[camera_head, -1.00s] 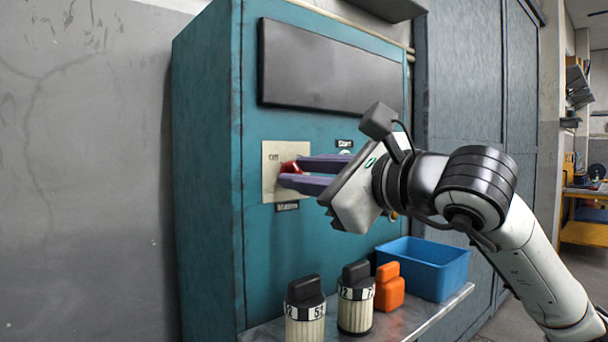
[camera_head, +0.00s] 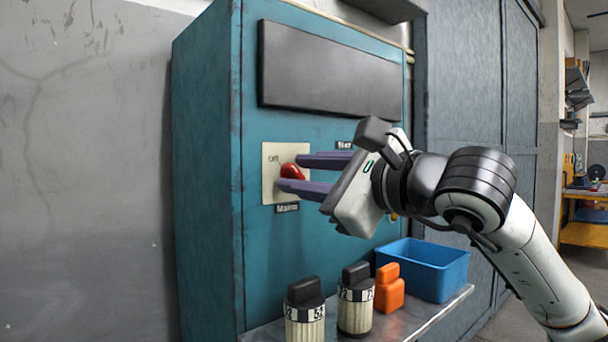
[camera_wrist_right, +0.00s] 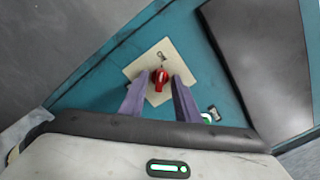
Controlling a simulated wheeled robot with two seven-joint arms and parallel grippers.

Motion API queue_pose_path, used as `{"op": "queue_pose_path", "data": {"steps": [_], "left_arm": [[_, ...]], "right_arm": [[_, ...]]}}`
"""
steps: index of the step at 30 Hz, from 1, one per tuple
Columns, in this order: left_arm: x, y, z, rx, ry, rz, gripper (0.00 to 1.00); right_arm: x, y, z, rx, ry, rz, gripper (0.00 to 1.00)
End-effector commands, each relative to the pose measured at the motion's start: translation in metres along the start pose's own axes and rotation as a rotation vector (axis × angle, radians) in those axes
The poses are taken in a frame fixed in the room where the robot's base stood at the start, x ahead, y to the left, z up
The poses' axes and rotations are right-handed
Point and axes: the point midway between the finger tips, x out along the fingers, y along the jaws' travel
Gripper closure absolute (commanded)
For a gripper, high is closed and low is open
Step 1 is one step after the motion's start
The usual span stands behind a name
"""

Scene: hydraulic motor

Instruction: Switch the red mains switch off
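The red mains switch (camera_head: 292,172) is a rotary knob on a cream plate (camera_head: 270,186) on the teal cabinet's front. "Off" is printed at the plate's upper left, and a "Mains" label sits below. The knob looks tilted, its upper-left end toward "Off"; its exact setting is hard to tell. My right gripper (camera_head: 289,173) is open, its two purple fingers apart at the knob. In the right wrist view the knob (camera_wrist_right: 160,78) sits between and just beyond the fingertips (camera_wrist_right: 158,82), with gaps on both sides. My left gripper is out of view.
The teal cabinet (camera_head: 207,180) has a dark panel (camera_head: 330,68) above the switch. A "Start" label is partly hidden behind my gripper. Below, a metal shelf (camera_head: 425,328) holds two black-topped knobs (camera_head: 305,312), an orange part (camera_head: 389,288) and a blue bin (camera_head: 425,268).

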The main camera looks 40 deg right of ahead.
Motion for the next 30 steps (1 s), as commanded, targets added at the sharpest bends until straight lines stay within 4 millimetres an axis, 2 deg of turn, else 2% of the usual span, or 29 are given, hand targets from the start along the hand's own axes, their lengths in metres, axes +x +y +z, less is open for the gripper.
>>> {"op": "queue_pose_path", "data": {"steps": [7, 10, 14, 21, 25, 30], "left_arm": [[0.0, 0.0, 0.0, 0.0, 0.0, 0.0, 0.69], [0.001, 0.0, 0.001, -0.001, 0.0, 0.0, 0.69], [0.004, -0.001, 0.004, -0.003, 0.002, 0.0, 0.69], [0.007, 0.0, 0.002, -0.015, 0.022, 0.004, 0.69], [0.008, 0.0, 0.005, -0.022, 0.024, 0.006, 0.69], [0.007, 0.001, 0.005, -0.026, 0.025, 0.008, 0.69]], "right_arm": [[-0.001, 0.0, 0.0, 0.001, 0.001, 0.0, 0.71], [-0.007, -0.001, -0.001, 0.0, 0.002, -0.002, 0.71], [-0.028, 0.0, -0.002, -0.003, 0.002, -0.004, 0.71], [-0.075, 0.001, -0.002, -0.002, 0.001, -0.005, 0.71], [-0.093, 0.0, -0.002, 0.0, 0.001, -0.004, 0.71], [-0.103, 0.001, 0.0, 0.0, 0.0, 0.0, 0.71]]}}
